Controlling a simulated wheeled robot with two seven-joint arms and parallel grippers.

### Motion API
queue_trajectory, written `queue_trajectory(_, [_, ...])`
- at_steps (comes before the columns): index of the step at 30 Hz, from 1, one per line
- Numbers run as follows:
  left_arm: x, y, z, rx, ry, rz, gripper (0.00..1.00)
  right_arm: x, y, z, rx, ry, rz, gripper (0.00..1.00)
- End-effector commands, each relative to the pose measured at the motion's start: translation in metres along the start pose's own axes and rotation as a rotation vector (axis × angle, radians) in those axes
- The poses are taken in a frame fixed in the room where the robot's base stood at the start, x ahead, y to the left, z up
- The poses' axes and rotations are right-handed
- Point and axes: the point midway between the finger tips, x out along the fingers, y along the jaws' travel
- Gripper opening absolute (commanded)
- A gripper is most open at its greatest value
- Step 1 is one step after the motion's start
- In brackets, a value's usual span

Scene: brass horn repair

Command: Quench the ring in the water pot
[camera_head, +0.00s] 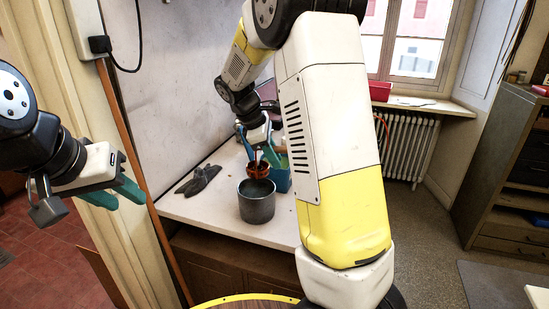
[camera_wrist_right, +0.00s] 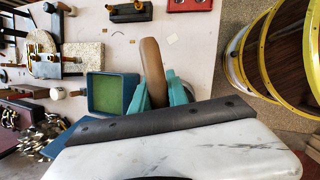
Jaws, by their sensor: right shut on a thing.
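My right gripper (camera_head: 258,157) is shut on the ring (camera_head: 258,171), a reddish-brown band, just behind the pot's rim in the head view. In the right wrist view the ring (camera_wrist_right: 152,65) shows nearly edge-on as a brown strip between the teal fingers (camera_wrist_right: 157,95). The water pot (camera_head: 257,205) is a dark grey round vessel upright on the light bench. I cannot tell its water level or whether the ring is over its mouth. My left gripper (camera_head: 115,196) is empty, with its teal fingers apart, left of the bench.
A dark glove (camera_head: 198,180) lies left of the pot. A blue box (camera_head: 281,180) stands behind it on the right; its green inside (camera_wrist_right: 114,93) shows in the wrist view. A pale block (camera_wrist_right: 82,60) and small metal pieces (camera_wrist_right: 38,138) lie nearby. My right arm hides the bench's right side.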

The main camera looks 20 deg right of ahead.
Motion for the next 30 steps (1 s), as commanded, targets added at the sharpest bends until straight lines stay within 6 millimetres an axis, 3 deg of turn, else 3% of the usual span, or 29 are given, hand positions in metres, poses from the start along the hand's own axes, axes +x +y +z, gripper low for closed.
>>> queue_trajectory(8, [0.0,0.0,0.0,0.0,0.0,0.0,0.36,0.005,-0.003,-0.007,-0.012,0.001,0.005,0.0])
queue_trajectory(30, [0.0,0.0,0.0,0.0,0.0,0.0,0.36,0.071,-0.017,-0.034,-0.012,0.001,0.006,0.0])
